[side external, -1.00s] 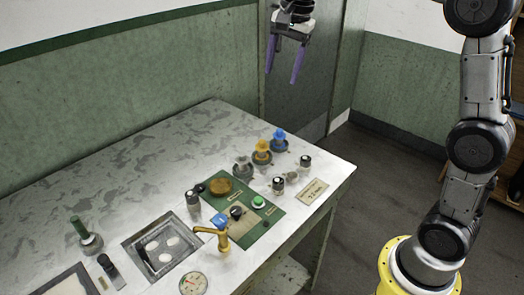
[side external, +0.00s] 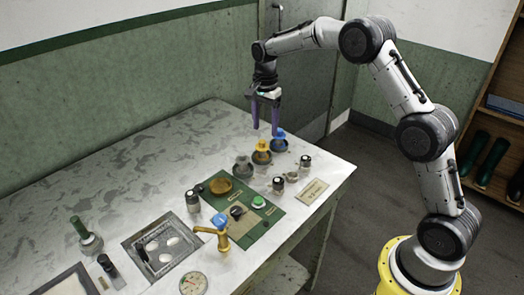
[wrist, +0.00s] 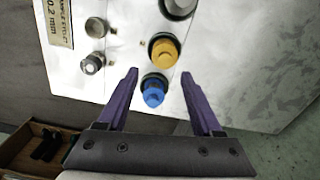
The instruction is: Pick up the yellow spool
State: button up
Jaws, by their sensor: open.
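The yellow spool (side external: 261,148) stands upright on a dark round base near the back right of the table, between a blue spool (side external: 280,135) and a grey-white spool (side external: 243,165). In the wrist view the yellow spool (wrist: 164,50) lies just beyond the fingertips. The blue spool (wrist: 153,92) shows between the purple fingers. My gripper (side external: 265,132) is open and empty, pointing down above the spools; its fingers also frame the wrist view (wrist: 160,74). Nothing touches the fingers in either view.
Black-capped jars (side external: 278,185) and a label plate (side external: 312,191) stand near the right edge. A green panel (side external: 262,228) with buttons and a brass tap (side external: 222,241) are in front. The table's back left is clear.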

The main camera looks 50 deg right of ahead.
aim_at(262, 141)
jog(key=shift+w+a+f, duration=0.15)
jog(key=shift+f, duration=1.45)
jog(key=shift+w+a+f, duration=0.15)
jog(key=shift+f, duration=1.4)
grip_shut()
jog(key=shift+r, duration=0.1)
